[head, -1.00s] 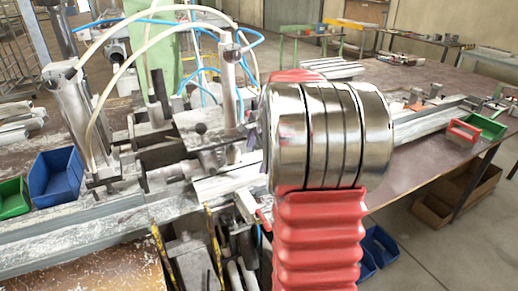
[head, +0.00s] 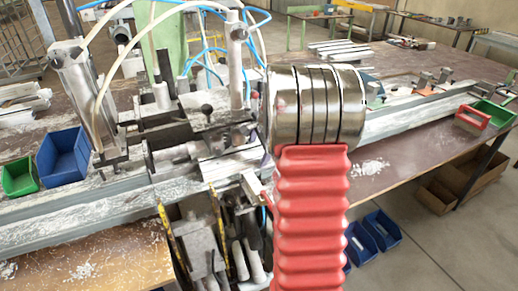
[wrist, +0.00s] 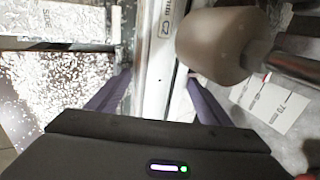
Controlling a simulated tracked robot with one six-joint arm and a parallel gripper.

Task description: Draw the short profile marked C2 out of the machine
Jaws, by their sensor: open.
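In the wrist view my gripper (wrist: 158,78) is open, with one dark purple finger on each side of a pale, narrow profile (wrist: 157,60). The mark on the profile, near the top of the picture, reads C2 turned sideways. The fingers appear apart from it; I cannot tell their height relative to it. In the head view the machine (head: 215,110), with its metal clamps and hoses, is left of my arm.
A beige rounded pad on a metal rod (wrist: 215,45) is close to the right finger. Metal chips (wrist: 50,90) lie to the left. A blue bin (head: 62,157) and a green bin (head: 19,173) stand left of the machine.

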